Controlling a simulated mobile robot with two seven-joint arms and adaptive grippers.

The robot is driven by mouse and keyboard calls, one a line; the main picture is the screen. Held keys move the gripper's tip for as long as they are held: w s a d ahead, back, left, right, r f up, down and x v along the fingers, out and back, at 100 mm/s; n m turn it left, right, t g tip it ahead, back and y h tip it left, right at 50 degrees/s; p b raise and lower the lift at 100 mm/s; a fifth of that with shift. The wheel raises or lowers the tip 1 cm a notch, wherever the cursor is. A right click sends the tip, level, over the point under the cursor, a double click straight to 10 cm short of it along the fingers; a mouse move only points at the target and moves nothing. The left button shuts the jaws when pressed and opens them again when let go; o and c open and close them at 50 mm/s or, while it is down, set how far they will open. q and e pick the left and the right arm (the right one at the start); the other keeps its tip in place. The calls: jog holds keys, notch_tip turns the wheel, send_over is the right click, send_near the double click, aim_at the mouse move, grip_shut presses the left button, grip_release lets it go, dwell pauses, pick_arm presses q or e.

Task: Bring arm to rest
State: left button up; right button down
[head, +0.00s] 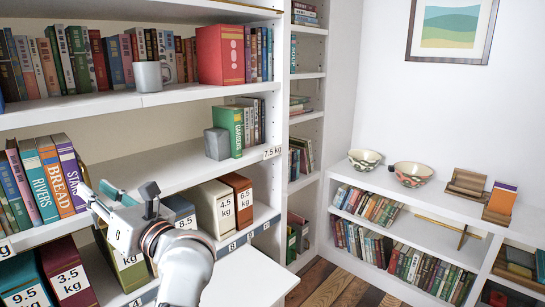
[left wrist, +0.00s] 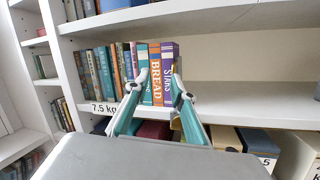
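My left arm reaches in from below in the head view. My left gripper (head: 100,190) is in front of the bookshelf, just right of the standing books. In the left wrist view its two fingers (left wrist: 159,92) are spread apart with nothing held between them. Behind the fingers stand the orange Bread book (left wrist: 156,72), the purple Stars book (left wrist: 168,65) and the teal Rivers book (left wrist: 143,70). In the head view the Bread book (head: 55,175) stands upright in its row. My right gripper is in neither view.
The middle shelf (head: 150,167) has free room between the book row and the green Garden book (head: 229,130) by a grey bookend (head: 217,144). Weight-labelled boxes (head: 215,207) stand below. A low bookcase (head: 440,204) with two bowls (head: 411,174) is at right.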

pick_arm(q)
jog(key=s+d+f+n+t+h+p, duration=0.1)
jog(key=d+f+n+t+h, duration=0.75)
jog(key=n, duration=0.85)
jog(key=s+d+f+n+t+h+p, duration=0.15)
jog(key=d+f+n+t+h, duration=0.35)
jog(key=d+f+n+h, duration=0.9)
jog(key=s+a+f+m+g, duration=0.1)
jog(key=s+f+m+g, duration=0.2)
jog(key=s+f, duration=0.3)
jog(key=s+a+f+m+g+y, duration=0.1)
jog(key=s+f+g, duration=0.4)
jog(key=f, duration=0.8)
jog(key=s+a+f+m+g, duration=0.3)
jog(key=s+f+m+g, duration=0.1)
jog(key=s+f, duration=0.5)
jog(key=shift+f+m, duration=0.4)
jog(key=shift+m, duration=0.1)
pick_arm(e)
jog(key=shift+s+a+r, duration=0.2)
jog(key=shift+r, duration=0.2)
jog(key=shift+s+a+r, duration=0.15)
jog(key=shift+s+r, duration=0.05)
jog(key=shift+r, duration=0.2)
pick_arm(q)
jog(key=shift+a, duration=0.1)
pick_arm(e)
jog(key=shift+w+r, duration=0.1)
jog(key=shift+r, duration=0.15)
